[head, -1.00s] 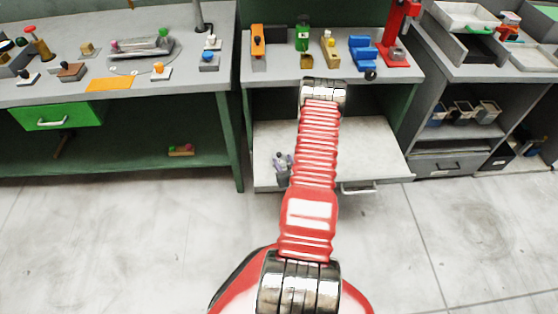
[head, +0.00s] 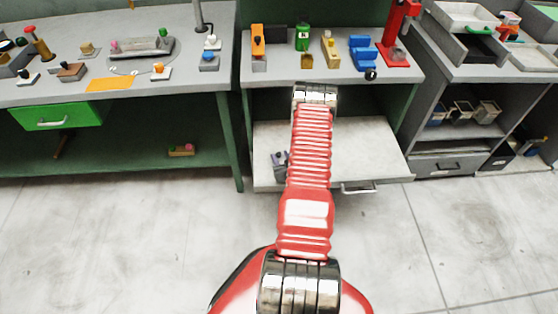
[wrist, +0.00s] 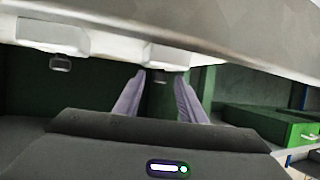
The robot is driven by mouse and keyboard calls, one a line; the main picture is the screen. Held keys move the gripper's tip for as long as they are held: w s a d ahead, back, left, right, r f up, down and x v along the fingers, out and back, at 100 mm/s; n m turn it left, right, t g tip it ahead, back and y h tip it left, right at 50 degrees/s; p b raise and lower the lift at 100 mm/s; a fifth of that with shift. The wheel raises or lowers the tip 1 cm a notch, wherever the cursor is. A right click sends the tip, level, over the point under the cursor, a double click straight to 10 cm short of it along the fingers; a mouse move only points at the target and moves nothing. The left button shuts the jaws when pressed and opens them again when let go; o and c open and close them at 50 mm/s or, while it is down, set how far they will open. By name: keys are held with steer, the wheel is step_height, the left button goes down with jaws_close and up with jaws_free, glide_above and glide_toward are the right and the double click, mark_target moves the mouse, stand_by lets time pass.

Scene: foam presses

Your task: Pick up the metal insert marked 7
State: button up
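I cannot make out a metal insert marked 7 in either view, and no number is readable. In the head view my gripper (head: 279,160) shows only in part, left of my red arm and over the pale pulled-out shelf (head: 365,150) under the middle bench; my arm hides the rest. In the wrist view my gripper (wrist: 161,76) has two pale purple fingers apart, with a dark green surface behind the gap. Nothing shows between them.
The middle bench (head: 285,73) carries an orange block (head: 257,40), a green canister (head: 303,38), a yellow block (head: 330,47), a blue stepped piece (head: 362,53) and a red press (head: 397,35). A green drawer (head: 55,115) hangs under the left bench.

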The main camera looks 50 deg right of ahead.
mark_target(281, 161)
jaws_close()
steer(key=shift+r, duration=0.15)
stand_by(0.4)
step_height(281, 161, up, 10)
stand_by(0.8)
stand_by(0.4)
